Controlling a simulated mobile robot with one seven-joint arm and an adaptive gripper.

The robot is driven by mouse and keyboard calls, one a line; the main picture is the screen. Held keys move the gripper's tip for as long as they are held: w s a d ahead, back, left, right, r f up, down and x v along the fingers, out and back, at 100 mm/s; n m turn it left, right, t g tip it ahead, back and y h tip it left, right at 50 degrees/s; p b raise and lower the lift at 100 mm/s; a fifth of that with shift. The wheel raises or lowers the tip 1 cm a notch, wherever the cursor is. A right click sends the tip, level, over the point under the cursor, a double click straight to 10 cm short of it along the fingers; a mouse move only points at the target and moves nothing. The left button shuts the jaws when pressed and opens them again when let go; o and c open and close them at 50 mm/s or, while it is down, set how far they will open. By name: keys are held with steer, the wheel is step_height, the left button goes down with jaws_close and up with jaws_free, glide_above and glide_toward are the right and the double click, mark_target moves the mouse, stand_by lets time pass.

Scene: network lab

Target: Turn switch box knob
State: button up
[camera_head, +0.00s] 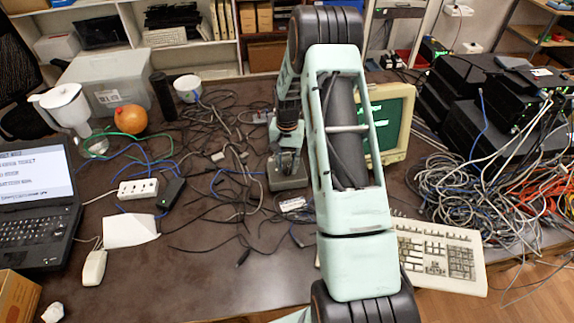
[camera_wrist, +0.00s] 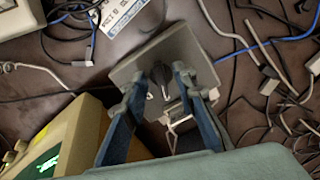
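The switch box (camera_head: 288,181) is a small grey box on the dark table, left of the monitor in the head view. In the wrist view the switch box (camera_wrist: 205,62) shows its flat grey top from above. Its dark knob (camera_wrist: 158,82) stands between my fingers. My gripper (camera_wrist: 160,76) points down over the box, its two blue fingers apart on either side of the knob, with gaps visible. Whether a finger touches the knob is not clear.
A beige monitor (camera_head: 396,125) stands close to the right of the box, partly behind my arm. Loose cables (camera_head: 225,135) cover the table to the left. A keyboard (camera_head: 440,255) lies at the front right, a laptop (camera_head: 35,205) at the left.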

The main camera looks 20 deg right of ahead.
steer(key=shift+f, duration=0.35)
steer(key=shift+c, duration=0.7)
jaws_close()
steer(key=shift+w+m+b, duration=0.1)
steer(key=shift+m+b, duration=0.2)
steer(key=shift+b, duration=0.15)
steer(key=m+b, duration=0.3)
steer(key=shift+a+f+m, duration=0.1)
steer(key=shift+m, duration=0.2)
steer(key=shift+w+m+b, duration=0.1)
steer(key=shift+m+b, duration=0.9)
steer(key=shift+m, duration=1)
